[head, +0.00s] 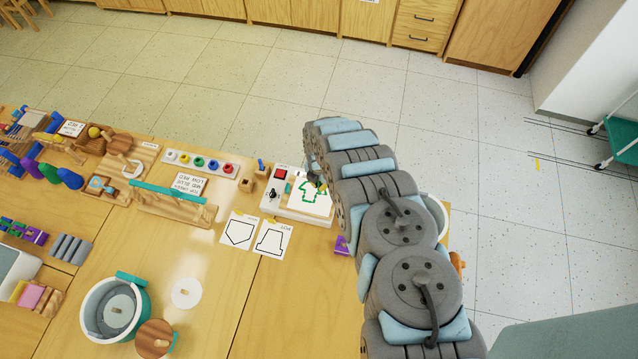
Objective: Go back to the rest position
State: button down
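My grey and light-blue arm rises from the lower right and curves away over the right end of the wooden table (210,290). Its far end hangs above the white board with a green outline (305,198). My gripper (316,181) is mostly hidden by the arm; only a small dark part seems to show at the board's upper right. Whether it is open or shut, or holds anything, I cannot tell.
Two outline cards (238,232) lie left of the arm. A wooden rack with a teal bar (170,195), a strip of coloured knobs (200,164) and a teal-rimmed pot (92,312) stand further left. A white round container (436,212) is partly behind the arm. Open floor lies beyond.

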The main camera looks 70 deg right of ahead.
jog(key=shift+s, duration=0.1)
jog(key=shift+s, duration=0.3)
jog(key=shift+r, duration=0.15)
dwell(0.5)
jog(key=shift+w+r+p, duration=0.1)
jog(key=shift+r+p, duration=1.35)
jog(key=shift+r, duration=0.45)
jog(key=shift+w, duration=0.1)
